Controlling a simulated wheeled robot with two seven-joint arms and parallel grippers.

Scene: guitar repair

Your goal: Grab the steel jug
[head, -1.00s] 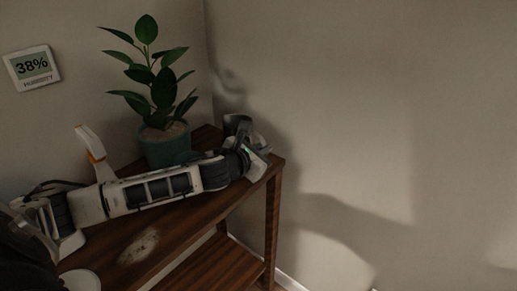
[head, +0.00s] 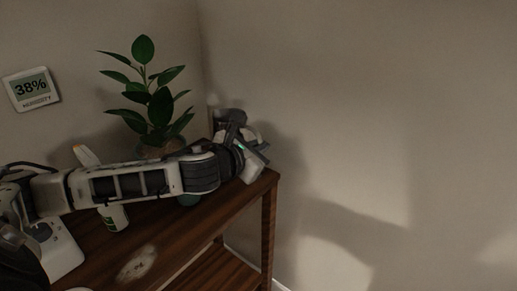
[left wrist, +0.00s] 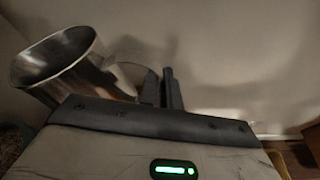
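The steel jug (left wrist: 58,60) shows at the left of the left wrist view, its round open rim tilted towards the camera. A curved part, perhaps its handle, reaches right towards my fingers. My left gripper (left wrist: 162,88) has two dark fingertips close together, just right of the jug. I cannot tell whether anything is between them. In the head view my left gripper (head: 256,160) is over the far right end of the wooden shelf, and the jug is mostly or wholly hidden behind it. My right gripper is not in view.
A potted plant (head: 152,97) stands behind my left arm on the wooden shelf (head: 175,232). A small white bottle (head: 113,217) and a white device (head: 62,250) are at the left. A humidity display (head: 31,89) is on the wall. Walls close the corner behind.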

